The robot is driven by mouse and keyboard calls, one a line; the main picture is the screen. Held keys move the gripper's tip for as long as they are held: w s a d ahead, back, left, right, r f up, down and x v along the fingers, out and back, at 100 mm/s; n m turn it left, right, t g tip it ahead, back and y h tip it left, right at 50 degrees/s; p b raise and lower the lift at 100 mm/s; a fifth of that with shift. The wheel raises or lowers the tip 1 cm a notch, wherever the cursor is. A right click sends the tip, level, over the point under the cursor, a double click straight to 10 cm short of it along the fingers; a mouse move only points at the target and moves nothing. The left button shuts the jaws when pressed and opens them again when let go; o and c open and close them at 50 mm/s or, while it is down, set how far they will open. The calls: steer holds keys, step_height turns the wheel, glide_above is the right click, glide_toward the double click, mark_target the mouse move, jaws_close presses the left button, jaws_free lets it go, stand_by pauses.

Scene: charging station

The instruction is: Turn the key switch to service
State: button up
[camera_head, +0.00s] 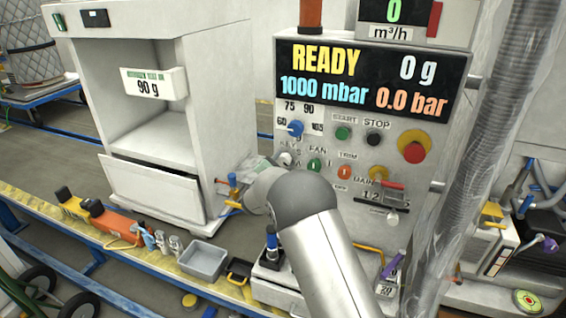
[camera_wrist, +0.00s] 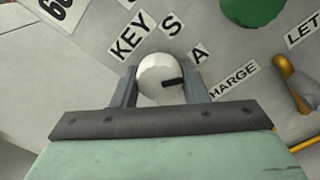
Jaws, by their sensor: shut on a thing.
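The key switch is a round white knob (camera_wrist: 156,72) with a short black mark, on the grey panel under the "KEY" label (camera_wrist: 130,36). In the wrist view the mark points right, toward the right finger, below the letter "A" (camera_wrist: 198,53); the letter "S" (camera_wrist: 170,25) is above the knob. My gripper (camera_wrist: 160,84) is shut on the knob, one finger on each side. In the head view the knob (camera_head: 285,158) shows just past my gripper, whose fingers are mostly hidden by my arm.
The panel (camera_head: 350,135) also carries a blue knob (camera_head: 295,128), a green start button (camera_head: 342,133), a black stop button (camera_head: 374,138) and a red emergency button (camera_head: 414,151). A white cabinet (camera_head: 205,100) stands left. A clear hose (camera_head: 485,130) hangs right.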

steer(key=shift+f+n+b, duration=0.1)
steer(key=shift+n+b, duration=0.2)
steer(key=shift+b, duration=0.1)
steer(key=shift+f+n+b, duration=0.15)
steer(key=shift+n+b, duration=0.75)
steer(key=shift+b, duration=0.05)
steer(key=n+b, duration=0.1)
steer(key=n, duration=0.1)
steer(key=shift+n, duration=0.4)
steer(key=n, duration=0.3)
steer(key=shift+d+b, duration=0.1)
steer(key=shift+b, duration=0.3)
steer(key=shift+r+n, duration=0.2)
steer(key=shift+n, duration=1.5)
steer(key=o, duration=1)
steer(key=shift+s, duration=0.1)
steer(key=shift+c, duration=0.2)
